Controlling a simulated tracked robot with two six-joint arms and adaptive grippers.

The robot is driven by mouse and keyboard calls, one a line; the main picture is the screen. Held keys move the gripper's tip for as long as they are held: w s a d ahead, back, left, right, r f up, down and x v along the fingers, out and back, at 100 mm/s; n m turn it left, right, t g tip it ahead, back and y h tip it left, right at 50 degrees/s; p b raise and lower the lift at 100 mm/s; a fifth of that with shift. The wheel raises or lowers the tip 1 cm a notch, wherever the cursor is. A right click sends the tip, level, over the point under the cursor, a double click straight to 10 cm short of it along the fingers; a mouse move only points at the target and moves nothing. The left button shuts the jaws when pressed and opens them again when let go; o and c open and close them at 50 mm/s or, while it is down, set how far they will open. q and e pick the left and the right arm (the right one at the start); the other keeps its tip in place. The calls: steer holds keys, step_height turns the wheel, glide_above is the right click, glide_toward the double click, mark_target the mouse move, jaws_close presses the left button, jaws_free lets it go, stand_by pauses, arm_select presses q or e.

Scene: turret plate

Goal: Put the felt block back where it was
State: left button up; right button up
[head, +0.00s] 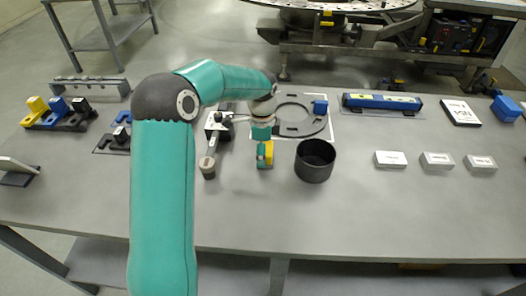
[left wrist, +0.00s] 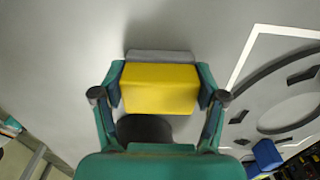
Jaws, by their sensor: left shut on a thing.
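My left gripper (head: 264,153) is shut on a yellow block (head: 269,153), which I take to be the felt block. In the left wrist view the yellow block (left wrist: 160,88) sits between both fingers of the gripper (left wrist: 161,90), with a grey strip along its far edge. The block is over the front middle of the table, just left of the black cup; I cannot tell whether it touches the table. My right gripper is not in view.
The black cup (head: 315,166) stands close right of the gripper. Behind it lies a dark ring plate (head: 322,124) with a blue block (head: 320,107). A post with a round knob (head: 207,166) stands to the left. White boxes (head: 390,159) lie right. The table front is clear.

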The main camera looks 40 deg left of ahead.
arm_select(q)
steer(key=o, duration=1.2)
steer(key=shift+r, duration=0.1)
step_height(320, 180, up, 12)
